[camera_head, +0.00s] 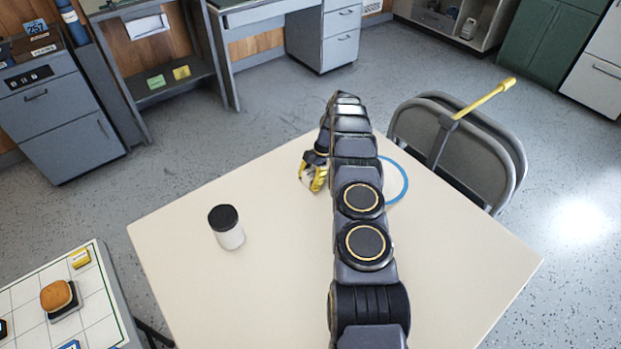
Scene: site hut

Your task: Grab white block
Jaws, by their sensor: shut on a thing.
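My gripper (313,180), with yellow fingers, is at the far part of the cream table (270,290), left of my arm. It is shut on a small white block (307,178), of which only a little shows between the fingers. The fingers and arm hide the rest. I cannot tell whether the block touches the table top or is held just above it.
A white jar with a black lid (227,228) stands upright on the table's left part. A blue ring (402,180) lies right of my arm, partly hidden by it. Grey folding chairs (475,150) stand at the far right edge. A gridded side table (100,300) holds a bun (56,295).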

